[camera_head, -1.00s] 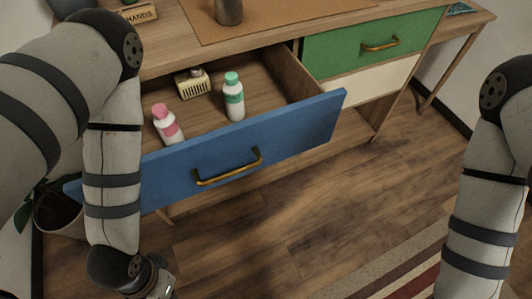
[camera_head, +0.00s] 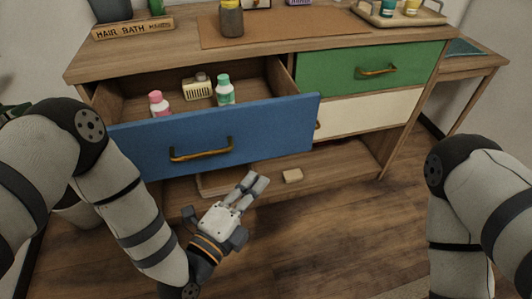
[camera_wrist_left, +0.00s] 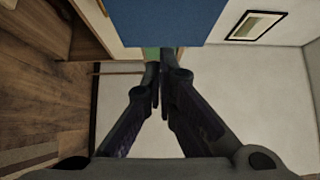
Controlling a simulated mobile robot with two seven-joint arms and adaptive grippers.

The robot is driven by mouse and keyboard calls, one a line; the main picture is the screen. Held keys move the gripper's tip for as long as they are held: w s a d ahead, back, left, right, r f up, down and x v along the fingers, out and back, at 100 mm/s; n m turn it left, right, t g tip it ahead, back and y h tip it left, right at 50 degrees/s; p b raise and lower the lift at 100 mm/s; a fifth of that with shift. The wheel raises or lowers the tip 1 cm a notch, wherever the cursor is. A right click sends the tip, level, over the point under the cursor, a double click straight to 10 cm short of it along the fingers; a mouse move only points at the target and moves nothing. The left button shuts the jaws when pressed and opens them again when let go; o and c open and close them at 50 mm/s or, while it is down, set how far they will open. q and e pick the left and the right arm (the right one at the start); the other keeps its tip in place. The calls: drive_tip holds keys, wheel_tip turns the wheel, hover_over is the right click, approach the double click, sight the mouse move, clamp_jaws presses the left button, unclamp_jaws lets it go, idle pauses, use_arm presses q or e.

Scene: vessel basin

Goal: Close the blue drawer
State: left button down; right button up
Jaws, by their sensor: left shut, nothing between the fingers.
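The blue drawer (camera_head: 225,135) is pulled out of the wooden cabinet, with a brass handle (camera_head: 201,150) on its front. A pink-capped bottle (camera_head: 159,104), a green-capped bottle (camera_head: 224,91) and a small cream object (camera_head: 197,88) are inside. My left gripper (camera_head: 257,183) is shut and empty, below and in front of the drawer front, apart from the handle. In the left wrist view the blue front (camera_wrist_left: 172,20) lies just beyond the shut fingers (camera_wrist_left: 160,84). My right gripper is out of view; only the right arm shows at the right.
The top holds a sign (camera_head: 132,28), a jar (camera_head: 231,20) and a tray (camera_head: 398,14). The front floor is clear.

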use_arm(q)
approach(278, 136)
drive_tip(key=d, duration=0.3)
drive_tip(key=shift+w+a+r+b, duration=0.15)
drive_tip(key=shift+w+b, duration=0.15)
drive_tip(key=shift+w, duration=0.7)
drive_tip(key=shift+w+a+f+b, duration=0.15)
drive_tip(key=shift+w+b, duration=0.15)
drive_tip(key=shift+w, duration=0.7)
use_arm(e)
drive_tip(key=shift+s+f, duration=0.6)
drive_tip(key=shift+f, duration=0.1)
use_arm(q)
drive_tip(key=shift+r, duration=0.1)
